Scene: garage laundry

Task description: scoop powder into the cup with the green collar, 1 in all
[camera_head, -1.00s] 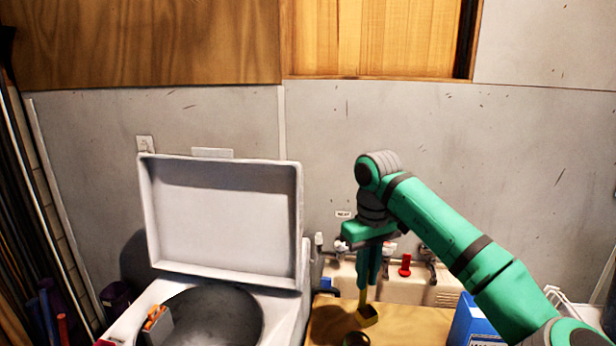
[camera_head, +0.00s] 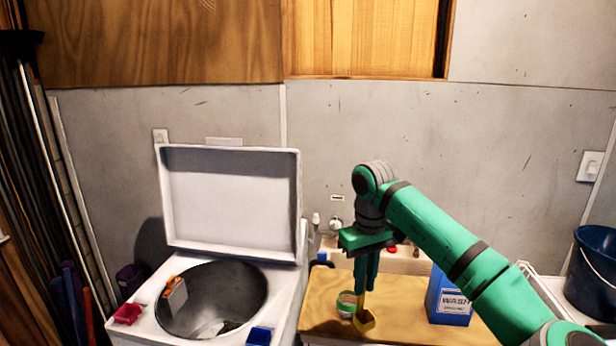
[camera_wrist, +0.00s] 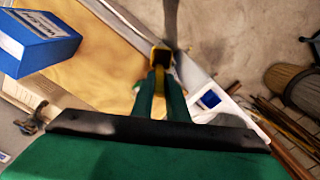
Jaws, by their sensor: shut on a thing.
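My gripper (camera_head: 366,283) points down over the wooden table and is shut on the handle of a yellow scoop (camera_head: 364,320). The scoop's bowl hangs below the fingers and also shows in the wrist view (camera_wrist: 160,60). Its inside looks dark, and I cannot tell whether it holds powder. The cup with the green collar (camera_head: 346,304) stands on the table just left of the scoop in the head view. The scoop partly overlaps its right side there. A blue box with a white "WASH" label (camera_head: 449,305) stands on the table to the right; it also shows in the wrist view (camera_wrist: 38,42).
A white washer (camera_head: 285,285) with its lid raised stands left of the table. An orange-and-grey item (camera_head: 175,293) is at its drum edge; a red container (camera_head: 128,314) and a blue one (camera_head: 259,336) sit on its rim. Taps and a sink (camera_head: 405,262) are behind.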

